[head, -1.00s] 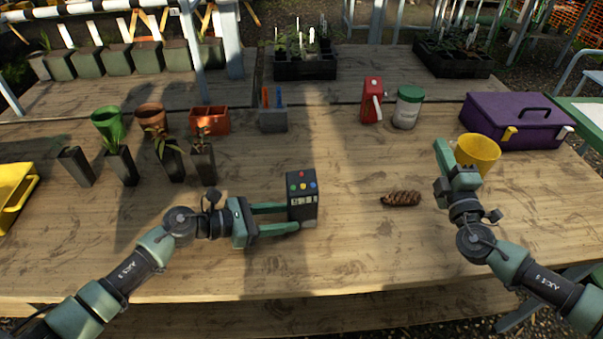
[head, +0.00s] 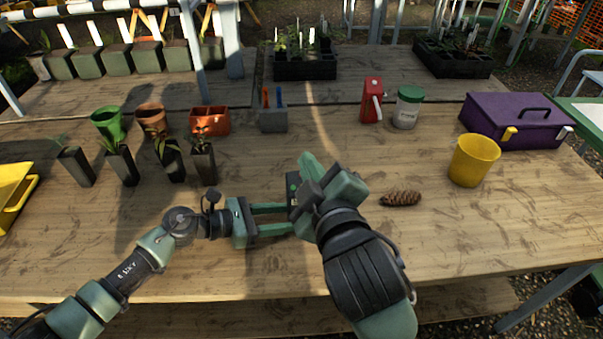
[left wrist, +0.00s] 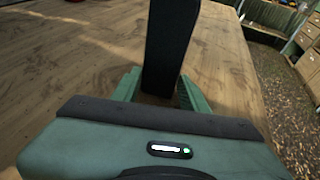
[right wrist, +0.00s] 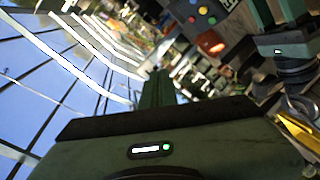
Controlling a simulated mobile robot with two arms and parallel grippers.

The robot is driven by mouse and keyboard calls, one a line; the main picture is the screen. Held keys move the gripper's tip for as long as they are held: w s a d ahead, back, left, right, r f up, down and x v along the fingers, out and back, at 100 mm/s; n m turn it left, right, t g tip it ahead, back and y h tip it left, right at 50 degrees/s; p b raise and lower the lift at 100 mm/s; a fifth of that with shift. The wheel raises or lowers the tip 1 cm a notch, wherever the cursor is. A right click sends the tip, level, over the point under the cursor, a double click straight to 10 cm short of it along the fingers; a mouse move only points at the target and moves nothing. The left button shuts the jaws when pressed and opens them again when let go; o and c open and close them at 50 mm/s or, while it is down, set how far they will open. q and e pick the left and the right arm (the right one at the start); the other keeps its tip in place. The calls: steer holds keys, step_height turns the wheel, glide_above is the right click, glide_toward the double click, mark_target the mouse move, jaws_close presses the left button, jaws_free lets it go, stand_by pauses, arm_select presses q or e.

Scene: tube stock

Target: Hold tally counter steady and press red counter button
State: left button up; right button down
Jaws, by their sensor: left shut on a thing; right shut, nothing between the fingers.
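The dark tally counter (head: 292,186) stands on the wooden table, mostly hidden in the head view behind my right gripper. My left gripper (head: 289,217) is shut on its sides; the left wrist view shows the dark body (left wrist: 171,45) between the fingers. My right gripper (head: 308,163) is shut and empty, its fingertips above and close to the counter. In the right wrist view the counter's coloured buttons (right wrist: 204,10) show near the top edge, beyond the shut fingers (right wrist: 157,88).
A grey holder (head: 273,121), a red dispenser (head: 372,100) and a green-lidded jar (head: 407,108) are behind. Seedling pots (head: 203,162) stand left. The table front is clear.

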stand_by(0.3)
steer(key=w+f, duration=0.5)
steer(key=f, duration=0.2)
steer(key=shift+a+f, duration=0.15)
steer(key=shift+w+f, duration=0.1)
stand_by(2.1)
steer(key=shift+w+f, duration=0.15)
steer(key=shift+f, duration=0.05)
steer(key=shift+w+f, duration=0.25)
steer(key=shift+f, duration=0.1)
stand_by(0.7)
stand_by(0.3)
steer(key=shift+s+r, duration=0.5)
steer(key=shift+r, duration=0.15)
steer(key=shift+r, duration=0.1)
